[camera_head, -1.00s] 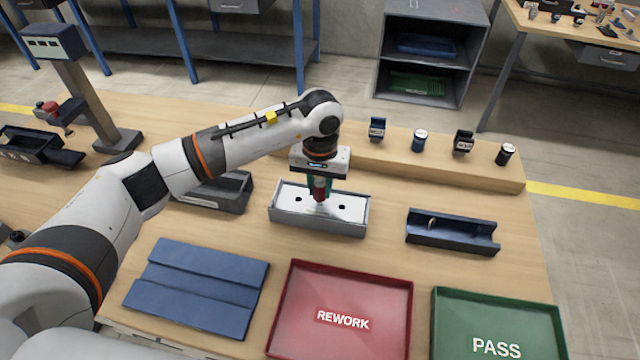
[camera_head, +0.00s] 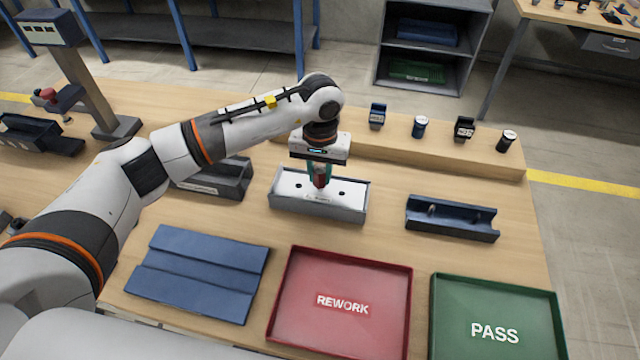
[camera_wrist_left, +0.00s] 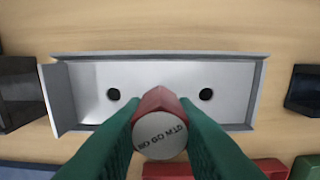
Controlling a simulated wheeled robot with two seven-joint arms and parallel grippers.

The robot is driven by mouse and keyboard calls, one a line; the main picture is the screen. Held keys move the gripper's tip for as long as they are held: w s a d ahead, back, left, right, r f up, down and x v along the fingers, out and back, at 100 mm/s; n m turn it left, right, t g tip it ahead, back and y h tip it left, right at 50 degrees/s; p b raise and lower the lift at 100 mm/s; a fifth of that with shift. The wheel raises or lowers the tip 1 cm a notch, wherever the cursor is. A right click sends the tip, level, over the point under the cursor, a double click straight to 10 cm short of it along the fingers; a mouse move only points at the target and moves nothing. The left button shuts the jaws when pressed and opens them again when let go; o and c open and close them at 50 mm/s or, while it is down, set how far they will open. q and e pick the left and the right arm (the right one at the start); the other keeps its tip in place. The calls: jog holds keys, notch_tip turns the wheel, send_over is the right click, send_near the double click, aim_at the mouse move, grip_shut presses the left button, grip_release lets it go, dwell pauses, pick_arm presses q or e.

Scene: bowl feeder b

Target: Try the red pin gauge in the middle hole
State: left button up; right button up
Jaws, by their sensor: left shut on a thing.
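My left gripper (camera_head: 319,174) is shut on the red pin gauge (camera_head: 320,178), upright over the middle of the pale metal block (camera_head: 345,212). In the left wrist view the gauge's round grey end (camera_wrist_left: 160,135) faces the camera, with lettering like "NO GO", between the green fingers. The block's left hole (camera_wrist_left: 113,94) and right hole (camera_wrist_left: 206,94) show, dark and empty. The middle hole is hidden behind the gauge, so I cannot tell whether its tip is inside. My right gripper is not in view.
A red REWORK tray (camera_head: 297,330) and a green PASS tray (camera_head: 445,335) lie in front. A dark blue cradle (camera_head: 452,226) stands right, a dark bin (camera_head: 228,183) left. A folded blue mat (camera_head: 200,270) lies front left. Several small items line the wooden ledge (camera_head: 400,148) behind.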

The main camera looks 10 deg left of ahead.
pick_arm(q)
jog(key=shift+r+p, duration=0.75)
jog(key=shift+r, duration=1.75)
jog(key=shift+f, duration=0.2)
notch_tip(320, 180, down, 4)
jog(key=b, duration=0.4)
jog(key=shift+b, duration=0.4)
jog(key=shift+b, duration=0.4)
jog(key=shift+b, duration=0.4)
jog(key=shift+f+b, duration=0.35)
jog(key=shift+b, duration=0.05)
dwell(0.5)
